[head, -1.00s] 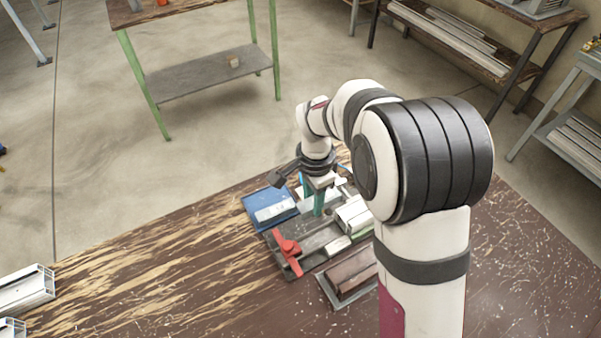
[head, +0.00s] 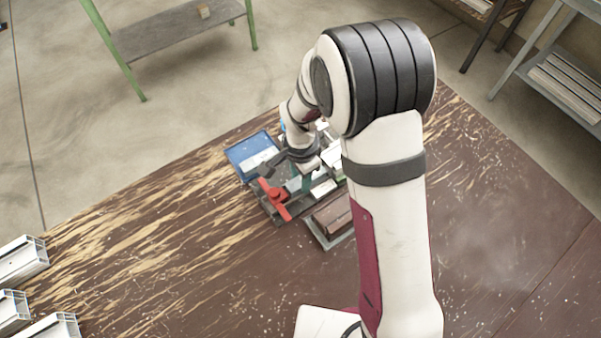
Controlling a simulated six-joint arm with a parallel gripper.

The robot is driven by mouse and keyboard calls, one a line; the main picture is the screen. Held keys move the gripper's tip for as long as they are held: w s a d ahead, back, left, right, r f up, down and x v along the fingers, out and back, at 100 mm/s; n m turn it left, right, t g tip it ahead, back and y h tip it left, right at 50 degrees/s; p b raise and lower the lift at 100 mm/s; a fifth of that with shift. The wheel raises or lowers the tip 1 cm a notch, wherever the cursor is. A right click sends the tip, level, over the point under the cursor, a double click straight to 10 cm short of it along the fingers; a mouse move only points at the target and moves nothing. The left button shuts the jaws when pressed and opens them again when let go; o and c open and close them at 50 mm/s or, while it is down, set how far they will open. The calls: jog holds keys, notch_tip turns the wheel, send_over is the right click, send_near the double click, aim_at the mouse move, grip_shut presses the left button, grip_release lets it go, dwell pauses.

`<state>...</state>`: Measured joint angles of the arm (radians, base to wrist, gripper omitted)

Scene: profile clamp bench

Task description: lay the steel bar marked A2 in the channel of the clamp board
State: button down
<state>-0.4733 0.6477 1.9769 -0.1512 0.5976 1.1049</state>
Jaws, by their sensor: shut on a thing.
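The clamp board (head: 268,207) is a dark grey plate with a red clamp handle (head: 277,196) at its front left corner. My gripper (head: 306,184) points down over the board with its teal fingers low. It is shut on a steel bar, which is mostly hidden by the fingers and the wrist. No A2 mark can be read. A short pale piece (head: 323,188) shows on the board just right of the fingers. The channel is largely covered by my arm, so I cannot tell whether the held bar touches it.
A blue tray (head: 238,152) with a pale piece in it stands behind the board. A brown block (head: 334,214) lies on a grey tray (head: 322,240) in front right. White profiles (head: 20,259) lie at the far left. The table's left middle is clear.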

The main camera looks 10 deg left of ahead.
jog(key=shift+c, duration=2.2)
grip_release()
notch_tip(320, 180, up, 16)
jog(key=s+d+r+n+y, duration=0.1)
jog(key=s+d, duration=0.5)
jog(key=s, duration=0.4)
jog(key=s+d+r+n, duration=0.2)
jog(key=s+d, duration=0.5)
jog(key=s, duration=0.3)
jog(key=shift+d+y, duration=0.25)
jog(key=shift+y, duration=0.15)
